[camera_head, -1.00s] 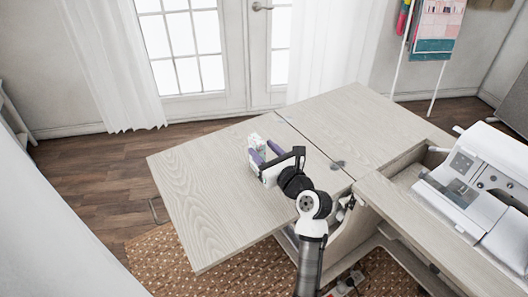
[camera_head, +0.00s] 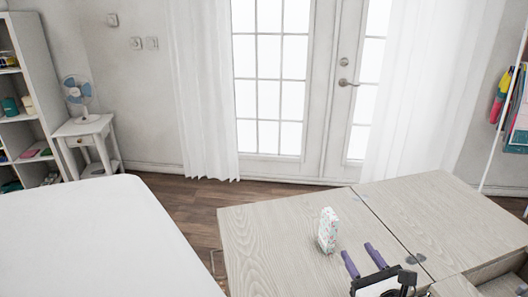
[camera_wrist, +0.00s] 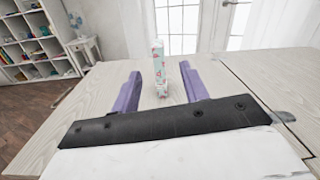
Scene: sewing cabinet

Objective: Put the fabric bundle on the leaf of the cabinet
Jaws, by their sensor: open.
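The fabric bundle (camera_head: 328,230), white with a small coloured pattern, stands upright on the pale wood leaf (camera_head: 258,240) of the cabinet. It also shows in the wrist view (camera_wrist: 158,62), beyond my fingertips and roughly centred between them. My gripper (camera_head: 357,249) has two purple fingers. It is open and empty, to the lower right of the bundle in the head view, with a visible gap between them. The wrist view shows the fingers (camera_wrist: 160,84) spread apart over the leaf.
The rest of the cabinet top (camera_head: 425,215) lies to the right, past a seam with a hinge. A white covered surface (camera_head: 90,245) is at the lower left. A shelf (camera_head: 35,110) and a small table with a fan (camera_head: 78,90) stand behind. The leaf around the bundle is clear.

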